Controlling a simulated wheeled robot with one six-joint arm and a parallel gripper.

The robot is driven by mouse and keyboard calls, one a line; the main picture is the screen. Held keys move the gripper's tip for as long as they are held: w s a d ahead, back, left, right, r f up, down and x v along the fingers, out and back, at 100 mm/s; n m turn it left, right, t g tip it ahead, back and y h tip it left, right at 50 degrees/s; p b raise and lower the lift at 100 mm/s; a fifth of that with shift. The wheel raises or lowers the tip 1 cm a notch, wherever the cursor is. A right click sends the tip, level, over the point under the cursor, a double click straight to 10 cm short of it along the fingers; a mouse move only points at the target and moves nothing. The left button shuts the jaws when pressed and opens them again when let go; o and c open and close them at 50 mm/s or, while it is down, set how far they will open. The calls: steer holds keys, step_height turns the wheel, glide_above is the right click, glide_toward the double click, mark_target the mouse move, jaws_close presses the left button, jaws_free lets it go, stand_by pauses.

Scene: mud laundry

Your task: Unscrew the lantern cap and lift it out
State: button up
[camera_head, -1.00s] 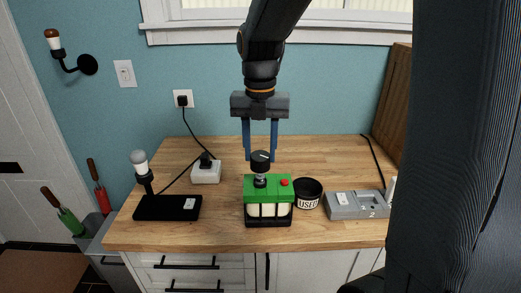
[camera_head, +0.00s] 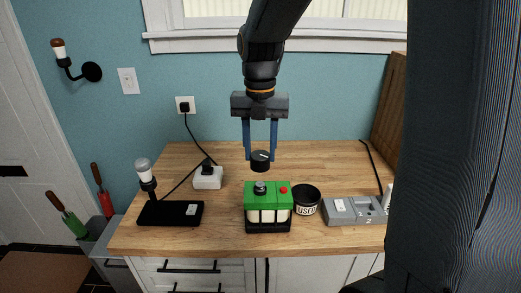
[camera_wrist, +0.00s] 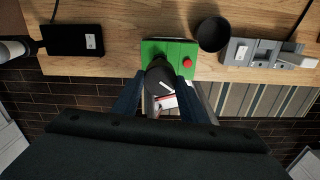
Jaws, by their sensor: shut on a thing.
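The lantern (camera_head: 272,199) has a green top with a red button and a black-framed lower body, standing upright on the wooden counter. My gripper (camera_head: 260,158) points down and is shut on the round black cap (camera_head: 260,161), which has a white line on top. The cap hangs above the lantern with a visible gap. A dark round fitting with a pale centre (camera_head: 260,187) shows on the lantern top. In the wrist view the cap (camera_wrist: 158,78) sits between the fingers and hides part of the lantern (camera_wrist: 154,46).
A black bowl marked USED (camera_head: 306,200) stands just right of the lantern. A grey box (camera_head: 340,213) is farther right. A black base with a bulb lamp (camera_head: 170,213) and a white socket block (camera_head: 207,178) lie left. The counter behind the lantern is clear.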

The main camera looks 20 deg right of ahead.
steer(key=shift+r, duration=0.25)
steer(key=shift+r+p, duration=0.65)
steer(key=shift+p, duration=0.15)
steer(key=shift+s, duration=0.1)
